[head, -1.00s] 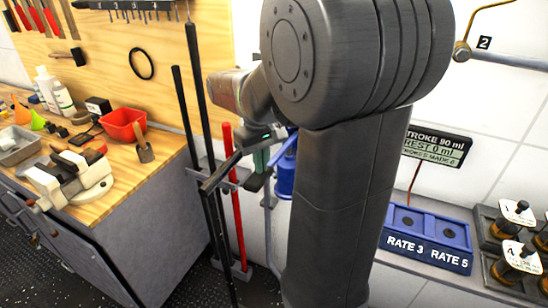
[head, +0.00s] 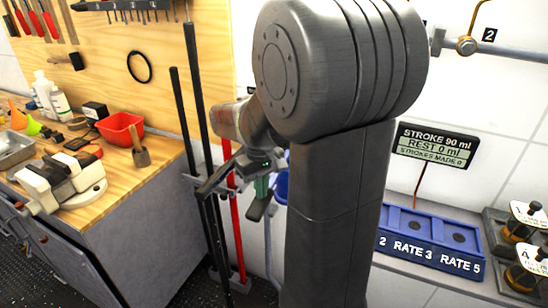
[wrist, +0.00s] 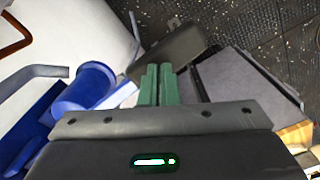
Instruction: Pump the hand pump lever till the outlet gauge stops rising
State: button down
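My gripper (head: 262,188) is left of my arm's column in the head view. Its green fingers (wrist: 157,84) lie side by side, shut, with no object visible between them. The dark lever grip (wrist: 170,52) lies just beyond the fingertips in the wrist view, and it also shows below them in the head view (head: 258,209). The tips look close to it or on it; contact is not certain. The blue pump body (wrist: 88,86) is left of the fingers, mostly hidden by my arm in the head view (head: 281,187). No outlet gauge dial is visible.
A display (head: 432,146) reads stroke 90 ml, rest 0 ml, strokes made 0. A blue rate tray (head: 430,240) and jars stand at the right. Black and red rods (head: 190,120) stand behind my gripper. A workbench (head: 140,190) with a vise is at the left.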

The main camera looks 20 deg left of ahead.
notch_tip(320, 180, up, 12)
jog(key=p, duration=0.9)
jog(key=shift+f+p, duration=0.15)
jog(key=shift+p, duration=0.25)
jog(key=shift+f, duration=0.1)
dwell(1.6)
notch_tip(320, 180, down, 12)
jog(key=b, duration=0.8)
notch_tip(320, 180, up, 12)
jog(key=p, duration=1)
dwell(1.3)
